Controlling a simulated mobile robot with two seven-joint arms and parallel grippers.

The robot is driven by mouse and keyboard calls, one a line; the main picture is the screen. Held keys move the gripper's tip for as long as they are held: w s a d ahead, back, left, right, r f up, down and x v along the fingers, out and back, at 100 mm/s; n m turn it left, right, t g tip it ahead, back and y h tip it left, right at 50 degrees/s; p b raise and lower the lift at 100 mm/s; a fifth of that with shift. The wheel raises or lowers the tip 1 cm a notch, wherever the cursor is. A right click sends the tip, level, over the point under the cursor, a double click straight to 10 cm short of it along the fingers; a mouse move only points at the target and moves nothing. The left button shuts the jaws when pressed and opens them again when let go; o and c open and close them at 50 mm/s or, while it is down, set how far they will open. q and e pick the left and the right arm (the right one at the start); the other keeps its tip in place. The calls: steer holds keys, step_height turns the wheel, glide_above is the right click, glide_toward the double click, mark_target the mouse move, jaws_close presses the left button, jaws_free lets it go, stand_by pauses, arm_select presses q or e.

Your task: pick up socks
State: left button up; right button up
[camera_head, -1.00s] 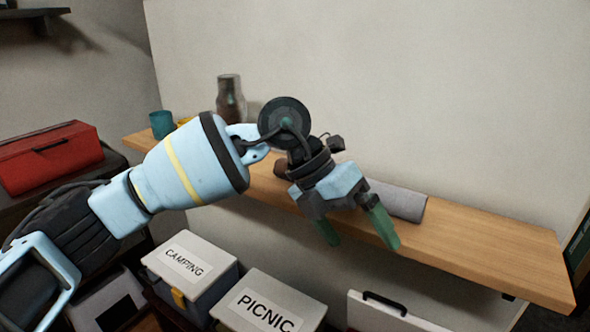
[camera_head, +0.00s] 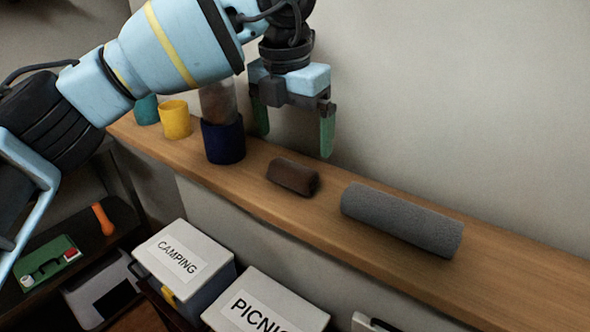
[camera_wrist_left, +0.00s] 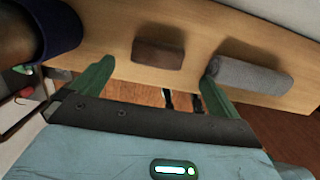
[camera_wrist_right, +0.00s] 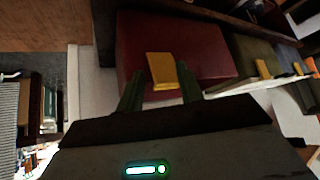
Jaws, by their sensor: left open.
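A small dark brown rolled bundle (camera_head: 293,177), perhaps the socks, lies on the wooden shelf (camera_head: 330,218). It also shows in the left wrist view (camera_wrist_left: 158,54), beyond and between the fingertips. A longer grey roll (camera_head: 402,220) lies to its right on the shelf; in the left wrist view it is by the right finger (camera_wrist_left: 250,74). My left gripper (camera_head: 296,140) is open and empty, pointing down, above and behind the brown bundle in the head view. My right gripper (camera_wrist_right: 158,88) shows only in its wrist view, fingers apart, facing a dark red box (camera_wrist_right: 205,48) with a yellow latch.
A dark blue container (camera_head: 223,140), a yellow cup (camera_head: 175,120) and a teal cup (camera_head: 146,109) stand left on the shelf, close to my left arm. The wall rises behind. Boxes labelled CAMPING (camera_head: 185,250) and PICNIC (camera_head: 265,302) stand below.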

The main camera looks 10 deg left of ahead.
mark_target(294, 163)
arm_select(q)
steer(key=shift+f, duration=0.95)
steer(key=shift+w+f, duration=0.15)
steer(key=shift+f, duration=0.35)
steer(key=shift+w+f, duration=0.15)
steer(key=shift+f, duration=1)
steer(key=shift+w+f, duration=0.15)
steer(key=shift+f, duration=1)
arm_select(e)
steer(key=shift+w+r, duration=0.4)
steer(key=shift+w, duration=0.05)
arm_select(q)
steer(key=shift+c, duration=0.3)
steer(key=c, duration=1)
arm_select(e)
steer(key=shift+s+f, duration=0.15)
